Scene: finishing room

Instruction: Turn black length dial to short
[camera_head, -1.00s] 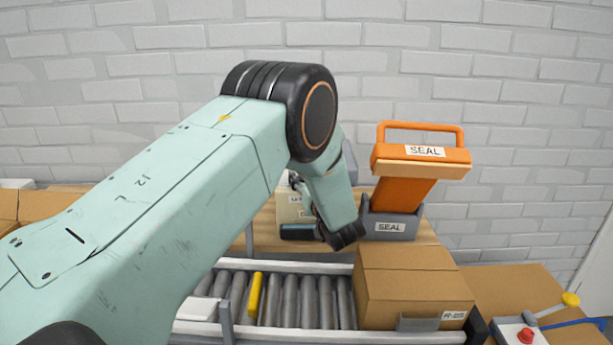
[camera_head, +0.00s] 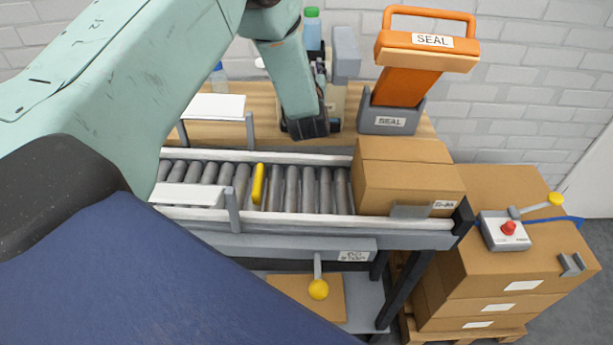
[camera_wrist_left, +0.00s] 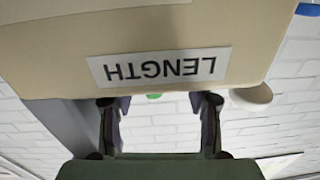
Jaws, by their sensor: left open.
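The beige machine (camera_head: 338,103) with a grey top part stands on the wooden bench, partly hidden behind my left arm. In the left wrist view, its beige face (camera_wrist_left: 55,45) fills the top, with an upside-down LENGTH label (camera_wrist_left: 160,66). I cannot make out the black length dial in either current view. My left gripper (camera_head: 321,78) is at the machine, mostly hidden by its own wrist in the head view. In the left wrist view its two fingers (camera_wrist_left: 160,104) are apart with nothing between them, close to the label's edge. My right gripper is not in view.
An orange SEAL device (camera_head: 405,85) stands right of the machine. A roller conveyor (camera_head: 290,188) with a cardboard box (camera_head: 400,190) lies in front. A green-capped bottle (camera_head: 312,30) stands behind. A box with a red button (camera_head: 508,228) sits on cartons at right.

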